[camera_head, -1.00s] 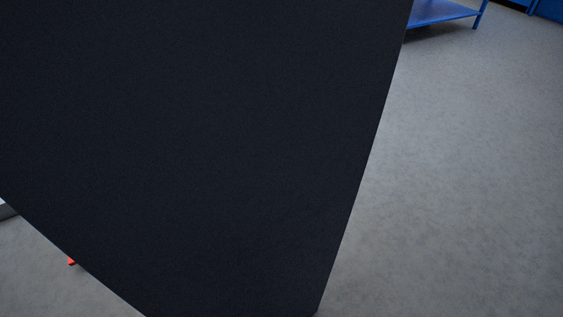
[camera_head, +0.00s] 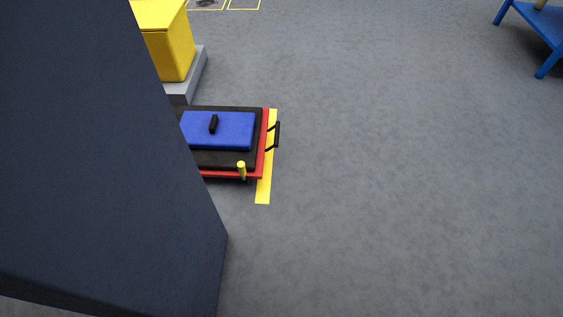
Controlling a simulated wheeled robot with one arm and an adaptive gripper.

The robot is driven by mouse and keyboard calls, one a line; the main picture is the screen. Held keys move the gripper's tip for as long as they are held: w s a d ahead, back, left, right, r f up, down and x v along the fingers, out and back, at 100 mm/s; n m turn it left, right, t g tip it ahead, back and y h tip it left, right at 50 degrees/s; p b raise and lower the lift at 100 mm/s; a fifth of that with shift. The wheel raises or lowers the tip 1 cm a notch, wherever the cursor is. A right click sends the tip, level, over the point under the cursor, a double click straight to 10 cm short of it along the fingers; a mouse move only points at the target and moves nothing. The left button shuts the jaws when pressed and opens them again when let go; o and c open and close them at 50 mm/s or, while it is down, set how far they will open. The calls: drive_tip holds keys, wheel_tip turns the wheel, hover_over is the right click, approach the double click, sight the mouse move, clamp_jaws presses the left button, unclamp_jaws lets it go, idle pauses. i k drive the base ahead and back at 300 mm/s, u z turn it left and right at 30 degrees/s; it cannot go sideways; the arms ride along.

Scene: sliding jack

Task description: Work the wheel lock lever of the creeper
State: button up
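The creeper (camera_head: 264,160) lies low on the floor left of centre. It has a red edge, a black top and a black handle (camera_head: 277,136) on its right end. A blue case (camera_head: 236,131) with a black grip lies on it. A short yellow-tipped peg (camera_head: 242,170) stands at its front edge; it may be the wheel lock lever, but I cannot be sure. A large dark shape in front hides the creeper's left part. My gripper is not in view.
A yellow box (camera_head: 173,55) on a grey base (camera_head: 190,85) stands behind the creeper. A yellow floor stripe (camera_head: 265,188) runs under its right end. A blue table (camera_head: 540,25) is at the top right. The floor on the right is clear.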

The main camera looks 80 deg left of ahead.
sight(240, 164)
drive_tip(key=i, duration=0.65)
drive_tip(key=u, duration=2.15)
drive_tip(key=i, duration=0.7)
drive_tip(key=u, duration=2.75)
drive_tip(key=i, duration=0.5)
